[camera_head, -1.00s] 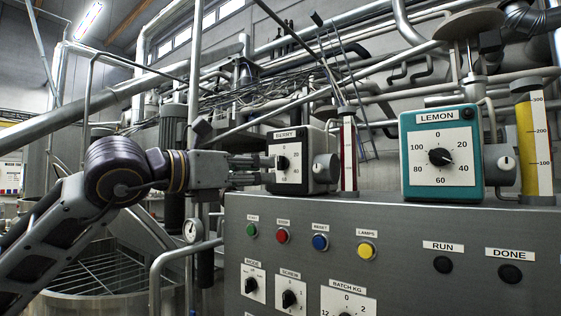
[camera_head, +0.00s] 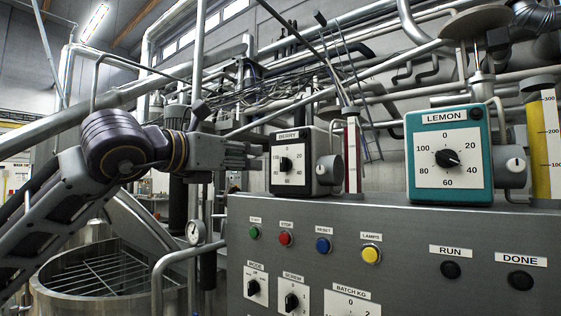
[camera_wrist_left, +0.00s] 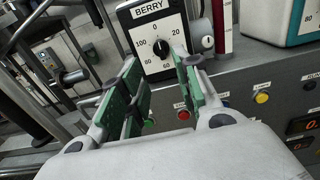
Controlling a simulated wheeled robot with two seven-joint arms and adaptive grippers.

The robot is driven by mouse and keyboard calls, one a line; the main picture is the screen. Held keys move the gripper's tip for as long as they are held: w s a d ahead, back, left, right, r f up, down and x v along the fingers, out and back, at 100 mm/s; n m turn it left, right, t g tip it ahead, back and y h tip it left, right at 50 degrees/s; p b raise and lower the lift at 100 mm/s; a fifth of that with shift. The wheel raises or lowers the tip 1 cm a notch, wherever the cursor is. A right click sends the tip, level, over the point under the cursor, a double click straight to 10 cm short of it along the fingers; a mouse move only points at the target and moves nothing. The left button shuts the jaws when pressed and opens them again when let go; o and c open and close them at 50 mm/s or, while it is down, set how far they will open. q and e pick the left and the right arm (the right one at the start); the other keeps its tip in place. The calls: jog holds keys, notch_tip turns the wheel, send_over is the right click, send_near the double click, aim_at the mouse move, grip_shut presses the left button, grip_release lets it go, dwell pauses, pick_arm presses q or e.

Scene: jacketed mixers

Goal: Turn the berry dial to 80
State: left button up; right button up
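The berry dial (camera_head: 285,164) is a black knob on a white scale face, on the front of a dark box (camera_head: 322,160) labelled BERRY. It also shows in the left wrist view (camera_wrist_left: 163,48); I cannot tell its exact setting. My left gripper (camera_head: 256,156) is just left of the berry box in the head view. In the left wrist view its two green-padded fingers (camera_wrist_left: 156,62) are apart with nothing between them. The dial face shows beyond the fingertips, and the right finger covers part of its right side. My right gripper is not in view.
The boxes stand on a grey control panel (camera_head: 400,225) with coloured buttons and smaller knobs. A teal LEMON box (camera_head: 479,180) with a similar dial stands to the right. A red tube (camera_head: 353,155) is beside the berry box. A metal vat (camera_head: 45,297) is at lower left.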

aim_at(281, 161)
pick_arm(q)
jog(key=p+x, duration=0.4)
jog(key=x, duration=0.7)
jog(key=shift+w+d+r+p, duration=0.1)
jog(key=shift+w+d+p, duration=0.05)
jog(key=shift+w+p, duration=0.15)
jog(key=shift+w+d+p, duration=0.3)
jog(key=shift+w+d, duration=0.1)
jog(key=shift+w, duration=0.05)
grip_shut()
